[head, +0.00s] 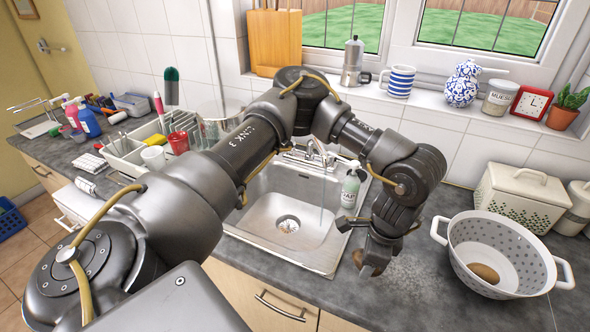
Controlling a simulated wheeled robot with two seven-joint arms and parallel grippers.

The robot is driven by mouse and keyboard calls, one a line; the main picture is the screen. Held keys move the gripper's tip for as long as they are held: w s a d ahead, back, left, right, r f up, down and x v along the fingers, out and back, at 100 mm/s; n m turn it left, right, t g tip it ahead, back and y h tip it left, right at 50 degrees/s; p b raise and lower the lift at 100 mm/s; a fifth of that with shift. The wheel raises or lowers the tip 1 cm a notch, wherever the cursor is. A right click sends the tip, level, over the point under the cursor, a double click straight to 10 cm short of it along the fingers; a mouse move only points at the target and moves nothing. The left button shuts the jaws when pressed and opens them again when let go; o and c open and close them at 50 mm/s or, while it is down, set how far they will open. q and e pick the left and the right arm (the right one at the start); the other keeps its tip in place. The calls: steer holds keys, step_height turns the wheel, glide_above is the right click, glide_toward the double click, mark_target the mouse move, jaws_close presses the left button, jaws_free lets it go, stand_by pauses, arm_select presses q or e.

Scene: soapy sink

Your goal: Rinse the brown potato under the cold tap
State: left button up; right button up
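A brown potato (485,273) lies in the grey-white colander (456,267) on the counter at the right. My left arm comes in from the left and reaches across in front of the sink. Its gripper (371,262) points down over the counter, between the sink and the colander. Brown shows at its fingertips; I cannot tell whether this is the fingers or a held thing, nor whether they are open. The metal tap (317,151) stands behind the steel sink (262,238), partly hidden by my arm. My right gripper is not in view.
A green-labelled soap bottle (350,188) stands at the sink's right rim, near my arm. A cream lidded box (520,196) is behind the colander. A white dish rack (125,158) with cups is left of the sink. Dark counter is clear in front of the colander.

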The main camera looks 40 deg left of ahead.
arm_select(q)
steer(key=m, duration=0.1)
steer(key=w+a+f+m+p, duration=0.1)
steer(key=m, duration=0.1)
steer(key=w+a+m+t, duration=0.1)
steer(key=shift+f+m+y+p, duration=0.25)
steer(key=shift+m+y+p, duration=0.15)
steer(key=a+m, duration=0.1)
steer(key=a, duration=0.1)
steer(key=a+f+m+t+p, duration=0.1)
steer(key=a, duration=0.1)
steer(key=w+a+f+m, duration=0.1)
steer(key=a+m, duration=0.1)
steer(key=shift+a+f+t+p, duration=0.15)
steer(key=shift+a+t+p, duration=0.1)
steer(key=shift+t+p, duration=0.15)
steer(key=s+a+f+m+t+p, duration=0.1)
steer(key=a+m, duration=0.2)
steer(key=a, duration=0.5)
steer(key=s+a+f+m+t+h, duration=0.1)
steer(key=a+m, duration=0.1)
steer(key=a, duration=0.6)
steer(key=shift+a+f+m+t+p, duration=0.25)
steer(key=shift+f+m+t+p, duration=0.1)
steer(key=shift+f+m+t, duration=0.05)
steer(key=shift+w, duration=0.1)
